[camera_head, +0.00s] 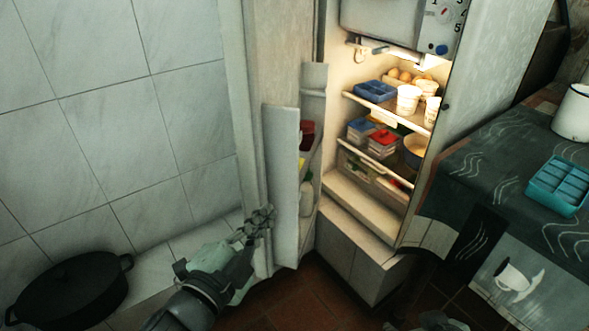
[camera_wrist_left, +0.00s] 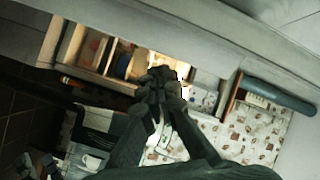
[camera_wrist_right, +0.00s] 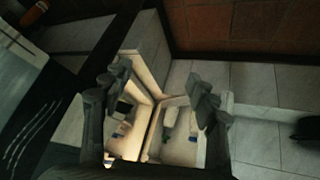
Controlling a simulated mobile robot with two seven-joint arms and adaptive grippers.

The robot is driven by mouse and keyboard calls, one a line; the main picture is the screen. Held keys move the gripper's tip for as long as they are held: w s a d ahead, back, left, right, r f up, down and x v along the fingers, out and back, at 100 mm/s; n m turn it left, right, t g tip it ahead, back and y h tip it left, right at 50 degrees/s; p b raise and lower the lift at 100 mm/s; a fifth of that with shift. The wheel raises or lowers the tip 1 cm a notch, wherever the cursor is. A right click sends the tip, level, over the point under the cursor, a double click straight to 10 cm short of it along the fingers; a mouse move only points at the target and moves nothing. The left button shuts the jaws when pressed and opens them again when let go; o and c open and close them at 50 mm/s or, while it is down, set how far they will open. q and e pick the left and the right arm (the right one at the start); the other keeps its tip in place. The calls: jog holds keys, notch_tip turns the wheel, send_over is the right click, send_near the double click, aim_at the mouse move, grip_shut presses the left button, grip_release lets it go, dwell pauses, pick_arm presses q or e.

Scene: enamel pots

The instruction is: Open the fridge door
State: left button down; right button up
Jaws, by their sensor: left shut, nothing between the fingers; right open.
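The fridge door (camera_head: 282,180) stands wide open in the head view, swung out to the left, with bottles and jars on its inner shelves. The lit fridge interior (camera_head: 375,190) shows shelves with cups, eggs and boxes. My left gripper (camera_head: 262,218) is shut and empty, in front of the lower part of the door near its edge; I cannot tell whether it touches. It also shows in the left wrist view (camera_wrist_left: 165,78). My right gripper (camera_wrist_right: 165,85) is open and empty in the right wrist view, with the lit fridge interior seen between and beyond its fingers.
A black pot (camera_head: 70,290) sits on a light ledge at the lower left, by the tiled wall. A counter with a dark patterned cloth (camera_head: 480,165) stands at the right, bearing a teal tray (camera_head: 560,186) and a white enamel pot (camera_head: 573,112). Red-brown floor tiles (camera_head: 300,298) are clear below.

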aim_at(297, 181)
pick_arm(q)
jog(key=w+d+m+g+h+p, duration=0.15)
jog(key=w+d+m+h, duration=0.25)
jog(key=w+d+m, duration=0.5)
jog(key=a, duration=0.2)
jog(key=shift+w+a+r+p, duration=0.25)
jog(key=shift+a+p, duration=0.15)
pick_arm(e)
jog(key=s+d+f+g+h, duration=0.1)
jog(key=s+d+f+g, duration=0.2)
jog(key=s+d+f, duration=0.2)
jog(key=shift+s+f+m+g, duration=0.25)
jog(key=shift+f+m+g, duration=0.05)
jog(key=shift+f+g, duration=0.15)
